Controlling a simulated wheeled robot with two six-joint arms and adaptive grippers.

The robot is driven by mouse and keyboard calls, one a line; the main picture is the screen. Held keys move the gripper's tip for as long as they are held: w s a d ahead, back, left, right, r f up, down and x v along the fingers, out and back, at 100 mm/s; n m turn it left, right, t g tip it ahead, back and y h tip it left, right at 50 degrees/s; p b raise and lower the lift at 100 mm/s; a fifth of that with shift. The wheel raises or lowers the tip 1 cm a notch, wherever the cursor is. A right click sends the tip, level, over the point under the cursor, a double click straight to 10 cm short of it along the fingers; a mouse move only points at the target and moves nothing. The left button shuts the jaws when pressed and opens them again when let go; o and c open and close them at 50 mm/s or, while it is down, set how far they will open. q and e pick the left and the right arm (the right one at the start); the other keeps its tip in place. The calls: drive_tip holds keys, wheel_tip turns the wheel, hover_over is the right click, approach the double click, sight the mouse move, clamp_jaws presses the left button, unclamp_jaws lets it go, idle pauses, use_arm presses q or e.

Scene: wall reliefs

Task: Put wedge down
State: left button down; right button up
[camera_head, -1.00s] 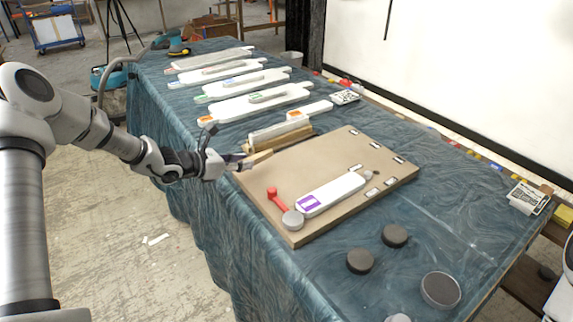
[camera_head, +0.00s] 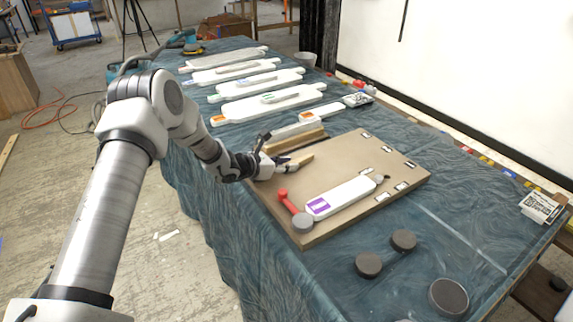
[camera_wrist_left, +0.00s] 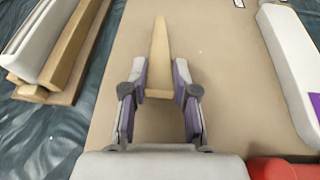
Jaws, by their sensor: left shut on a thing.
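The wedge (camera_head: 303,160) is a small tapered piece of light wood. It also shows in the left wrist view (camera_wrist_left: 159,50), its thin end pointing away from me. My left gripper (camera_head: 286,167) is shut on its thick end, with one purple-padded finger on each side in the wrist view (camera_wrist_left: 160,78). The wedge is over the left part of the tan board (camera_head: 345,155); I cannot tell whether it touches the board. My right gripper is not in view.
A white relief piece with a purple label (camera_head: 340,196) and a red-handled tool (camera_head: 290,201) lie on the board. A wooden block with a white piece (camera_head: 297,141) stands beside its far left edge. Dark round pads (camera_head: 403,240) lie on the blue cloth (camera_head: 440,205) in front.

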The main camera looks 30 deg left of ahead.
use_arm(q)
drive_tip(key=c, duration=0.9)
unclamp_jaws()
drive_tip(key=shift+f, duration=0.15)
drive_tip(key=shift+r+p, duration=0.35)
drive_tip(key=shift+p, duration=0.05)
drive_tip(key=v, duration=1.1)
drive_tip(key=shift+a, duration=0.1)
drive_tip(key=shift+s+a+r, duration=0.1)
drive_tip(key=shift+s+r, duration=0.05)
drive_tip(key=shift+s, duration=0.25)
